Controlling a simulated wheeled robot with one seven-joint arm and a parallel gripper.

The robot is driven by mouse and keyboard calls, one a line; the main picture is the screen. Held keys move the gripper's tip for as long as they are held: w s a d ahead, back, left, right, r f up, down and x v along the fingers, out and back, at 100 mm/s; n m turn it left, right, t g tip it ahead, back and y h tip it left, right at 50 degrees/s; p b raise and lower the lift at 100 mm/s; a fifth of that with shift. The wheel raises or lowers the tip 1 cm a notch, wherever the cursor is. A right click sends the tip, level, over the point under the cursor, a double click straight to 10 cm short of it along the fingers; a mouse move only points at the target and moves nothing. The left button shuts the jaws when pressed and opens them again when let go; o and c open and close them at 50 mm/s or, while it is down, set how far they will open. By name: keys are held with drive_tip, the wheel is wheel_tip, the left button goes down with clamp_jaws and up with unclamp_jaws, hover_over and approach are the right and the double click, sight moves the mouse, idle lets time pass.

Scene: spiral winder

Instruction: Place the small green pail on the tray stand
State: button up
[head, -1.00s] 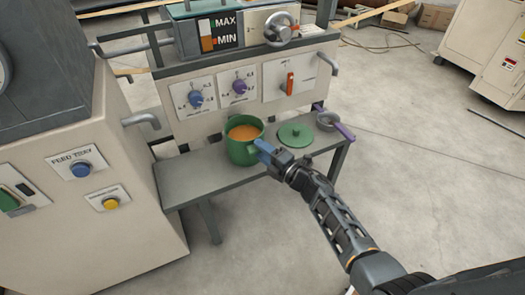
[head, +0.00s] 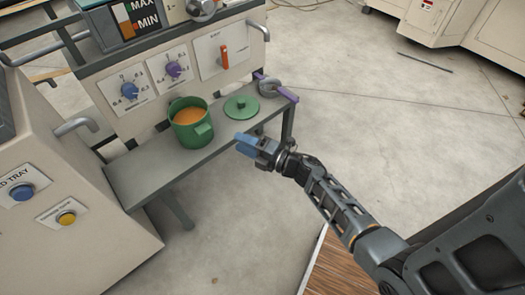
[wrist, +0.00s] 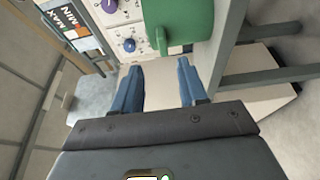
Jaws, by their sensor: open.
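The small green pail (head: 193,135) holds something orange and stands upright on the grey bench-like tray stand (head: 150,180) in front of the machine panel. Its side handle (head: 204,131) points toward my gripper. My gripper (head: 239,143) has blue fingers, is open and empty, and is apart from the pail, to its right near the stand's front edge. In the wrist view the pail (wrist: 182,20) shows in part at the top, beyond the spread fingers (wrist: 155,68).
A green lid (head: 241,107) lies on the stand right of the pail. A small grey pan (head: 270,87) with a purple handle is at the stand's right end. The panel with knobs (head: 173,69) rises behind. Open floor lies to the right.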

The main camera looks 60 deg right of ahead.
drive_tip(key=shift+s+a, duration=0.1)
drive_tip(key=s+a+r+m, duration=0.4)
drive_tip(key=s+a, duration=0.3)
drive_tip(key=s, duration=0.1)
drive_tip(key=s+a+r+m, duration=0.4)
drive_tip(key=s+a+r, duration=0.1)
drive_tip(key=s+a, duration=0.2)
drive_tip(key=s+a+r+m+g, duration=0.1)
drive_tip(key=s+a+r+m, duration=0.2)
drive_tip(key=s+r, duration=0.3)
drive_tip(key=s+a+r+m+g, duration=0.2)
drive_tip(key=s+a+r+m, duration=0.1)
drive_tip(key=s+r+m, duration=0.3)
drive_tip(key=shift+s+a+r+m+y, duration=0.15)
drive_tip(key=shift+a+r+m+y, duration=0.2)
drive_tip(key=shift+r, duration=0.45)
